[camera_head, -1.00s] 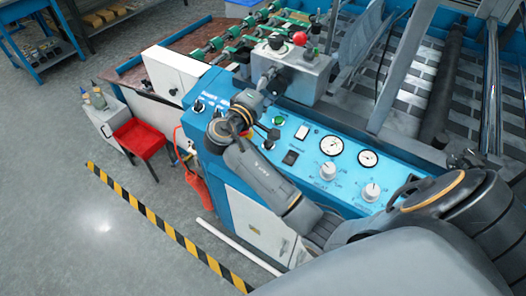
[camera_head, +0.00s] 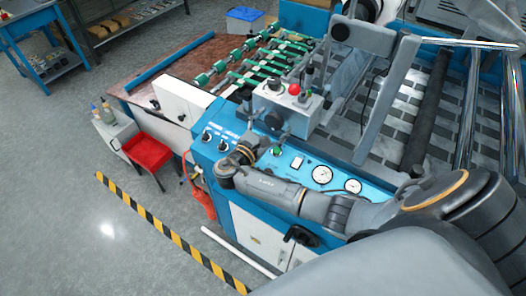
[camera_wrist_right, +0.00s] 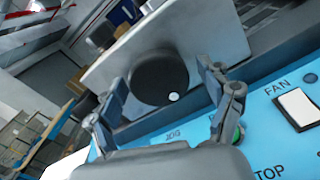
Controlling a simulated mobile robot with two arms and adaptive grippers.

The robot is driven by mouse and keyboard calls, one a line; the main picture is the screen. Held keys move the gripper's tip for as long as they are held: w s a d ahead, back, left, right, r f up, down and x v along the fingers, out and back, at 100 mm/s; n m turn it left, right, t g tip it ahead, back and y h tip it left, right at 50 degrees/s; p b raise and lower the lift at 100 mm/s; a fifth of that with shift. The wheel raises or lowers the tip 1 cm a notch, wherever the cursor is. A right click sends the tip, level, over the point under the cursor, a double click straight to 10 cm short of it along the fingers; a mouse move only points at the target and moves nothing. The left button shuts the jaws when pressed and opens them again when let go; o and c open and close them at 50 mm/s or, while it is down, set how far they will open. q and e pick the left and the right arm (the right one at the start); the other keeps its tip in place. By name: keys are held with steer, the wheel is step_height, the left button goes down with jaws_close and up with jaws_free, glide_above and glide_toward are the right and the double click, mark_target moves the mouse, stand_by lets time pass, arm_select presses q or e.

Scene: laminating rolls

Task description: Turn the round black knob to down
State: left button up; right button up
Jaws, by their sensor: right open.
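The round black knob (camera_wrist_right: 160,77) sits on a grey plate in the right wrist view, with a white dot near its lower right rim. My right gripper (camera_wrist_right: 165,92) is open, with one finger to either side of the knob; I cannot tell whether either finger touches it. In the head view my right gripper (camera_head: 268,128) is at the front of the grey control box (camera_head: 302,115), above the blue panel. It is small and dark there, and the knob is hard to separate from it. My left gripper is not in view.
The blue panel (camera_head: 283,163) carries a white switch (camera_head: 297,163) and round gauges (camera_head: 322,174). A red button (camera_head: 294,89) and a black knob (camera_head: 275,83) top the box.

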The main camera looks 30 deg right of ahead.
steer(key=n, duration=0.4)
steer(key=shift+n+p, duration=0.3)
steer(key=shift+p, duration=0.1)
steer(key=n, duration=0.3)
steer(key=shift+s+d+n, duration=0.1)
steer(key=shift+s+n, duration=0.05)
steer(key=shift+n, duration=0.15)
steer(key=b+v, duration=0.4)
steer(key=v, duration=1)
steer(key=s+a+f+m+g+y, duration=0.1)
steer(key=s+f+m+y, duration=0.4)
steer(key=f, duration=0.6)
steer(key=s+a+f+m+g+y, duration=0.1)
steer(key=s+f+m+y, duration=0.4)
steer(key=f, duration=0.6)
steer(key=shift+s+a+f+m+g+y+b, duration=0.25)
steer(key=shift+s+m+g+y+b, duration=0.2)
steer(key=shift+s+g, duration=0.4)
steer(key=shift+r, duration=0.1)
